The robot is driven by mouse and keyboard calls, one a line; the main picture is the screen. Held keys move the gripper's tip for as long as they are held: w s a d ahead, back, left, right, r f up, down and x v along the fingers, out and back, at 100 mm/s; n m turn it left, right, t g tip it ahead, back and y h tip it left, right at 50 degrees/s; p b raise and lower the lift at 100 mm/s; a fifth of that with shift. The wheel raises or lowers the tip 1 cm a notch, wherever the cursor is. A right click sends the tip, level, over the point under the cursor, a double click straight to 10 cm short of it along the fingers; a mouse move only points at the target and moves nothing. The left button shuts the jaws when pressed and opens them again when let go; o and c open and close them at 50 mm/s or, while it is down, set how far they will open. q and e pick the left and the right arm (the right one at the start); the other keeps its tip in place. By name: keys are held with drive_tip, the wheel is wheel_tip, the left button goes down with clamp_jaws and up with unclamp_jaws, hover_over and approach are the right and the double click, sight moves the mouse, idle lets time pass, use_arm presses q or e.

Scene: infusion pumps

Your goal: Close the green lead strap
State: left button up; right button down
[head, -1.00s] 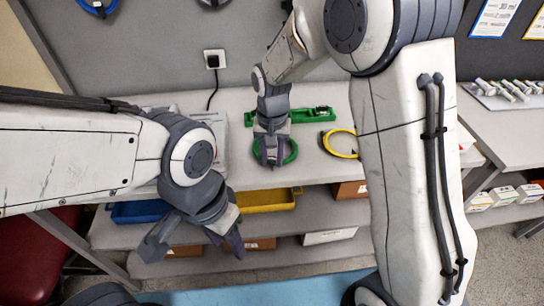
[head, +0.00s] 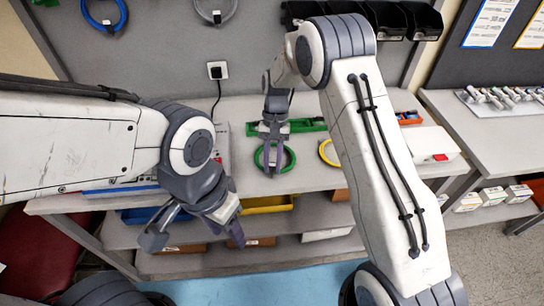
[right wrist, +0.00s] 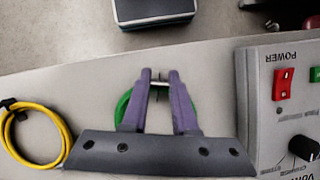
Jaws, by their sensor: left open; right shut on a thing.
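The green lead (head: 291,157) lies coiled in a ring near the front edge of the upper shelf. It also shows, mostly hidden by my fingers, in the right wrist view (right wrist: 122,106). My right gripper (head: 273,168) is over the coil, its fingers pointing at the coil's front. In the right wrist view my right gripper (right wrist: 162,77) is shut on a small pale strap (right wrist: 160,84) between its fingertips. Whether the strap is fastened cannot be told. My left gripper (head: 195,238) is open and empty, in front of the shelves at the left.
A yellow lead (head: 326,153) lies coiled to the right of the green one, also in the right wrist view (right wrist: 44,161). A device with a red switch (right wrist: 284,84) stands on the other side. A green tray (head: 308,125) is behind. Blue (head: 150,214) and yellow (head: 267,204) bins sit below.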

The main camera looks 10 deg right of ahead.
drive_tip(key=shift+w+d+f+g+p, duration=0.1)
drive_tip(key=shift+w+g+p, duration=0.35)
drive_tip(key=shift+g, duration=0.55)
drive_tip(key=shift+y, duration=0.3)
drive_tip(key=c, duration=0.7)
unclamp_jaws()
drive_tip(key=shift+b+v, duration=1.2)
drive_tip(key=shift+v, duration=4)
drive_tip(key=shift+w, duration=0.1)
